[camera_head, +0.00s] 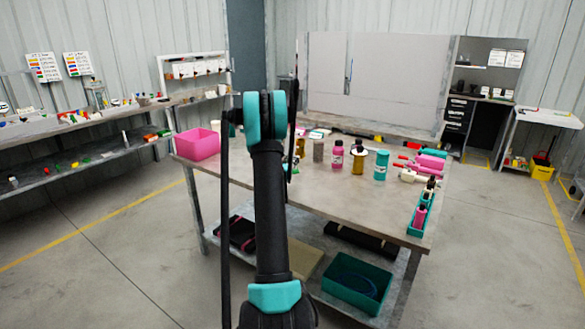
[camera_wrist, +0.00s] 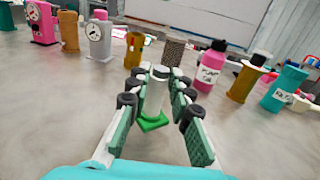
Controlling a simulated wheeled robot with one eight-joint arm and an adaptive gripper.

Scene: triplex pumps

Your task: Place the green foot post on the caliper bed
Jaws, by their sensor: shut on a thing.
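The green foot post (camera_wrist: 154,97) is a pale grey upright post with a darker cap and a flat green foot. My gripper (camera_wrist: 158,84) is shut on it, with a green-padded finger on each side, in the wrist view. The foot is low over the grey table; I cannot tell whether it touches. I cannot make out for sure which thing is the caliper bed.
On the table (camera_head: 305,192) stand a pink bottle (camera_head: 336,155), a gold cylinder (camera_head: 357,163) and a teal cylinder (camera_head: 381,166). A pink bin (camera_head: 197,144) is at the left corner. Dial gauges (camera_wrist: 97,35) stand at back left in the wrist view. The tabletop's front middle is clear.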

